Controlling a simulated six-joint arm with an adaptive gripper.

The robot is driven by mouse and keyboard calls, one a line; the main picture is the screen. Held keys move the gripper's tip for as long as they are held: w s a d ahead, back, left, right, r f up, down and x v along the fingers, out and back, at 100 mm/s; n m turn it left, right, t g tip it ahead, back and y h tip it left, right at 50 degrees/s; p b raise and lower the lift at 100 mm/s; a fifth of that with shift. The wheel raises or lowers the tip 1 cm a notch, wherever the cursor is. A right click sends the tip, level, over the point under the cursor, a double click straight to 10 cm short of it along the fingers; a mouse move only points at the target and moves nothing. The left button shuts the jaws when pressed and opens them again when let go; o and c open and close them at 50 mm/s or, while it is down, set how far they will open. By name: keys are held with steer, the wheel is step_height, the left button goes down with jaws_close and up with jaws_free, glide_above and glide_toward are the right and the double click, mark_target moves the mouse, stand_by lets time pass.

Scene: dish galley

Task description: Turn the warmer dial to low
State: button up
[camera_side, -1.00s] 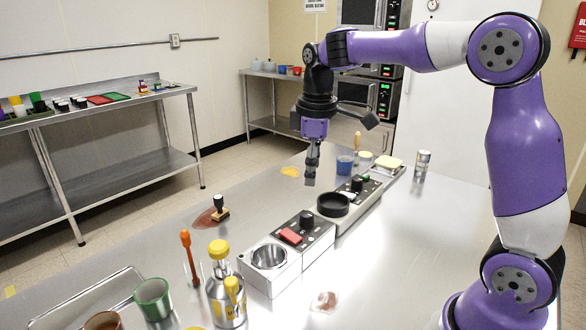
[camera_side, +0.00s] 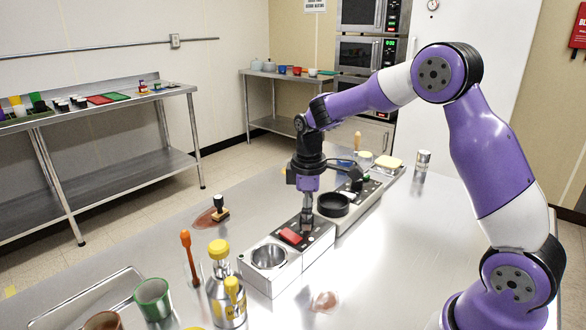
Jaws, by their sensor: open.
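A grey panel unit (camera_side: 318,238) on the steel counter carries a red rocker switch (camera_side: 291,236) and, in the earlier view, a black dial behind it. My gripper (camera_side: 307,225) points down at that dial's place, with its fingertips at or just above the dial. The fingers and wrist hide most of the dial, so I cannot read its setting or tell whether they touch it. The jaws are open with nothing lifted in them. A second unit with a black round plate (camera_side: 333,205) stands behind, with another black knob (camera_side: 356,184) partly behind my wrist.
A metal bowl (camera_side: 268,257) is set in the block in front of the panel. The right side of the counter is mostly clear.

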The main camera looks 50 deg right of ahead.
jaws_close()
steer(key=shift+m, duration=0.5)
steer(key=m, duration=0.5)
steer(key=shift+a+m, duration=0.1)
steer(key=shift+m, duration=0.2)
steer(key=m, duration=0.3)
steer(key=shift+w+m+g, duration=0.1)
steer(key=shift+m+g, duration=0.2)
steer(key=shift+m, duration=1.8)
